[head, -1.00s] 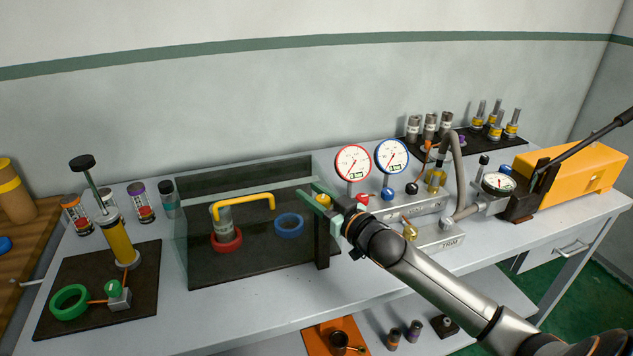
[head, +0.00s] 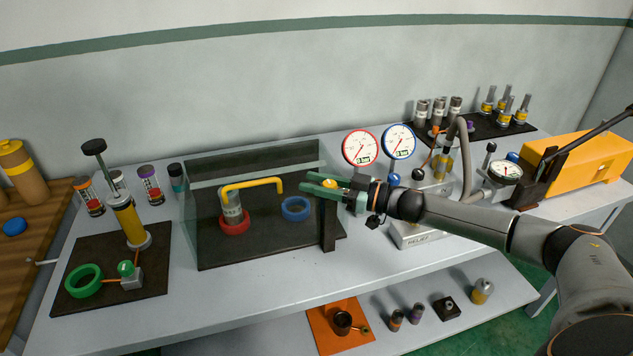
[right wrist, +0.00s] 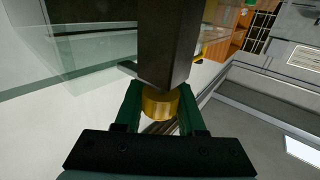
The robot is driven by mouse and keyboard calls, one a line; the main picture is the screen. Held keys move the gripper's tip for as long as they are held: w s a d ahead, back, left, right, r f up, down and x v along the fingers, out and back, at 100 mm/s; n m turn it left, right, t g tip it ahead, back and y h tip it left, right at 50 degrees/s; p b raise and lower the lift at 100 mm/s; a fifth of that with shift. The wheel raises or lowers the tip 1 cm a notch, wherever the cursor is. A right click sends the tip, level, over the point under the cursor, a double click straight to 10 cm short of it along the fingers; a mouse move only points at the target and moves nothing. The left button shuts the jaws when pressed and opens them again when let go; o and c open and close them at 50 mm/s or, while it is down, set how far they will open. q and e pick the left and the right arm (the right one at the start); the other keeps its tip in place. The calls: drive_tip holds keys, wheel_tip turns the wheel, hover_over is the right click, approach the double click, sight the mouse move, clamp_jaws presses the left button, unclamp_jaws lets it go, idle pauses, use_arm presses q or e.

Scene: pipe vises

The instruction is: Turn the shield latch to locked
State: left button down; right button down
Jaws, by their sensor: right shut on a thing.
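The shield is a clear panel box (head: 208,225) over a dark plate on the bench. A dark post (head: 328,232) stands at its right end. The latch's yellow knob (head: 330,184) is at the top of the post; it also shows as a gold cylinder in the right wrist view (right wrist: 160,103). My right gripper (head: 322,187) is shut on this knob, with one green finger on each side of it. The fingers hide part of the knob, and I cannot read its locked position. My left gripper is not in view.
Inside the shield are a yellow bent pipe (head: 252,185), a red ring (head: 234,226) and a blue ring (head: 296,208). Red and blue gauges (head: 360,148) stand behind my right arm. A hand pump (head: 126,220) stands at left.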

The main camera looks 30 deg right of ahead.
idle(0.4)
drive_tip(key=c, duration=0.5)
unclamp_jaws()
drive_tip(key=b+v, duration=0.2)
drive_tip(key=v, duration=1)
drive_tip(key=shift+d, duration=0.25)
drive_tip(key=shift+s, duration=0.15)
